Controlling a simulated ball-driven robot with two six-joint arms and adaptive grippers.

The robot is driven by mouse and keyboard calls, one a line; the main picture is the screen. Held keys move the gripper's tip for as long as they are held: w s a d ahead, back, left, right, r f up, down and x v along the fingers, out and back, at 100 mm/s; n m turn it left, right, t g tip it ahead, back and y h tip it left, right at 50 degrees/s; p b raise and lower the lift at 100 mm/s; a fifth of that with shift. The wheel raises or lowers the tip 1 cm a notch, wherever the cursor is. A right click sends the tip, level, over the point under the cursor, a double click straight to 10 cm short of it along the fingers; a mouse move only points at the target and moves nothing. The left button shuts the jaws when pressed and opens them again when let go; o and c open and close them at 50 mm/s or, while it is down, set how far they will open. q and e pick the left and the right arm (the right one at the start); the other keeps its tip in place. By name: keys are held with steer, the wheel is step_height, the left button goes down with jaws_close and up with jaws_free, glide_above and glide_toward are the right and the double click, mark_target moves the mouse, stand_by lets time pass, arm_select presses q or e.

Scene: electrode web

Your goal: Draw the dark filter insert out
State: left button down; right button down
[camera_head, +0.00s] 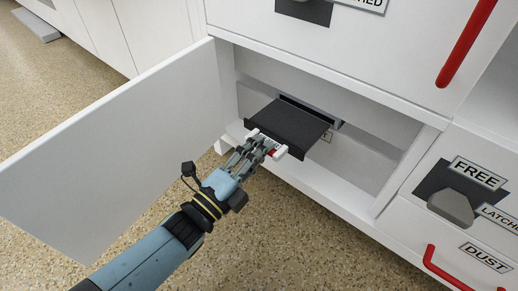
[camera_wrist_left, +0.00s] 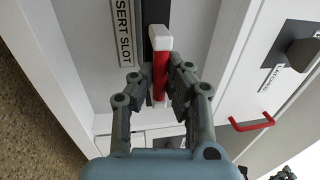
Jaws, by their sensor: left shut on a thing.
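The dark filter insert (camera_head: 290,126) is a flat black slab sticking partly out of a slot in the back wall of an open white compartment. In the left wrist view the insert (camera_wrist_left: 155,14) shows only as a dark strip behind its handle. The handle (camera_wrist_left: 160,72) is red with white ends. My left gripper (camera_head: 262,145) is shut on this handle; in the left wrist view its fingers (camera_wrist_left: 158,88) stand on both sides of the red bar. The insert's far end is hidden in the slot. My right gripper is not in view.
The open white door (camera_head: 120,150) stands left of my left arm. An "INSERT SLOT" label (camera_wrist_left: 122,30) is beside the slot. A red handle (camera_head: 466,42) is upper right, and a latch (camera_head: 452,205) with a "FREE" label is at right. Speckled floor (camera_head: 250,235) lies in front.

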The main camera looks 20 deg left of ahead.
mark_target(294, 118)
arm_select(q)
steer(key=shift+f+x, duration=0.35)
steer(key=shift+x, duration=1.65)
steer(key=shift+f+x, duration=0.35)
steer(key=shift+x, duration=1.65)
steer(key=shift+f+x, duration=0.35)
steer(key=shift+x, duration=1.65)
steer(key=c, duration=1.3)
jaws_free()
steer(key=shift+w+d, duration=0.1)
steer(key=shift+w, duration=0.05)
steer(key=v, duration=1.2)
